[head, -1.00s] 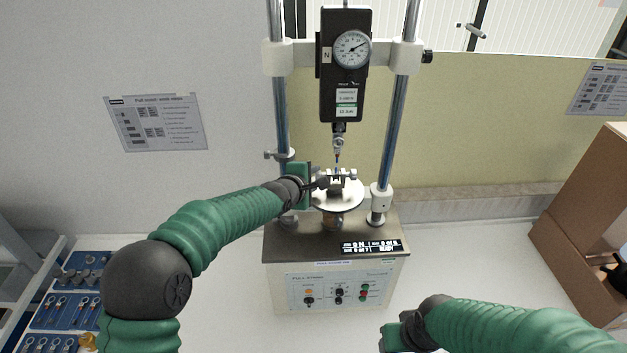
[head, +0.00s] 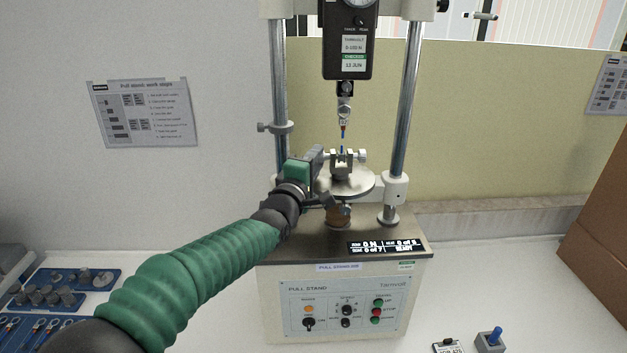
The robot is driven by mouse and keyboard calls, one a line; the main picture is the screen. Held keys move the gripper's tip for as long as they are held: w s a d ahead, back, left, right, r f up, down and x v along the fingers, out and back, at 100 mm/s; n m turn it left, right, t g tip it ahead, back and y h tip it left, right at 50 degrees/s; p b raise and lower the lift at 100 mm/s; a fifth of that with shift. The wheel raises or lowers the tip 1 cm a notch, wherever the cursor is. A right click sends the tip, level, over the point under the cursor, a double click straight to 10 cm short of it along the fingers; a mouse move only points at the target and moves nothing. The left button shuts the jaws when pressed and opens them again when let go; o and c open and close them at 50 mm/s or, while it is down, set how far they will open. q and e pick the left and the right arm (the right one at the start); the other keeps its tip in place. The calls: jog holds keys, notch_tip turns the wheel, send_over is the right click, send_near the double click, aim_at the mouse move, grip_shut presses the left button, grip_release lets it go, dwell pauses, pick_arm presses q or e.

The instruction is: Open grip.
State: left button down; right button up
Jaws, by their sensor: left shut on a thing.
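The pull stand (head: 345,300) stands in the middle, with a black force gauge (head: 346,50) hanging between two steel posts. A hook under the gauge holds a thin blue piece (head: 343,133) that runs down to a small metal grip (head: 344,163) on the round plate (head: 357,183). My left gripper (head: 325,172) comes in from the left at the grip, over the left part of the plate. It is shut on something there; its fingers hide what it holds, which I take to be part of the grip. My right gripper is out of view.
A blue-handled item (head: 491,340) stands at the lower right. Blue tool trays (head: 60,295) lie at the left. A brown box (head: 603,225) stands at the right.

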pick_arm(q)
jog(key=shift+s+d+f, duration=0.1)
jog(key=shift+d+f, duration=0.15)
jog(key=shift+f, duration=0.05)
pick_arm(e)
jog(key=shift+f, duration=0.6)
pick_arm(q)
jog(key=c, duration=1.2)
grip_release()
jog(key=shift+o, duration=0.5)
jog(key=shift+d+r, duration=0.15)
jog(key=shift+d, duration=0.1)
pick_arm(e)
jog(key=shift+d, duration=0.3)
pick_arm(q)
jog(key=shift+a, duration=0.1)
jog(key=shift+s+a+b, duration=0.2)
jog(key=shift+s+b, duration=0.15)
jog(key=shift+b, duration=0.1)
jog(key=b+v, duration=0.3)
jog(key=v, duration=1.3)
jog(key=shift+f, duration=0.3)
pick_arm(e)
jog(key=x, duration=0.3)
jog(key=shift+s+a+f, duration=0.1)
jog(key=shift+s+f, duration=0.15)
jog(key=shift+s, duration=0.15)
